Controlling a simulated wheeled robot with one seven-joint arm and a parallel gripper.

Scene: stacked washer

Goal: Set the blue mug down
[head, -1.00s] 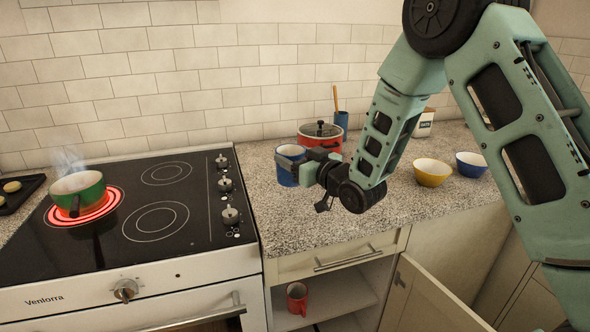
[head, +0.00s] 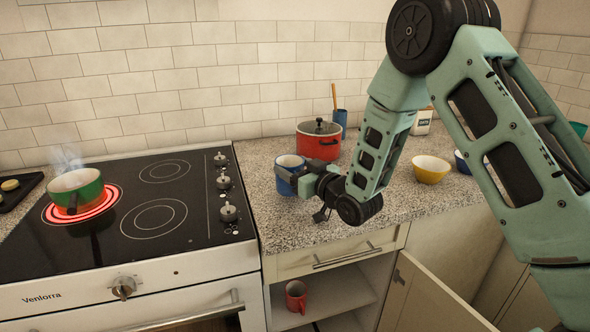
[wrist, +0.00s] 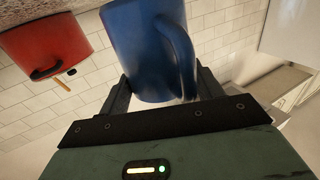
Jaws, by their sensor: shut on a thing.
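The blue mug (head: 289,174) is upright at the counter's left part, in front of the red pot. My gripper (head: 295,182) is shut on it from the right and front. In the wrist view the mug (wrist: 145,50) sits between the two fingers (wrist: 155,90), with its handle on the right side of that picture. The mug's base is low over the granite counter (head: 270,222); I cannot tell whether it touches. The gripper hides part of the mug in the head view.
The red lidded pot (head: 319,142) stands just behind the mug. A yellow bowl (head: 431,169) and a mostly hidden blue bowl (head: 461,162) are to the right. At left is the stove with a glowing burner (head: 104,200) under a steaming green pot (head: 77,191). A cabinet door (head: 428,292) hangs open below.

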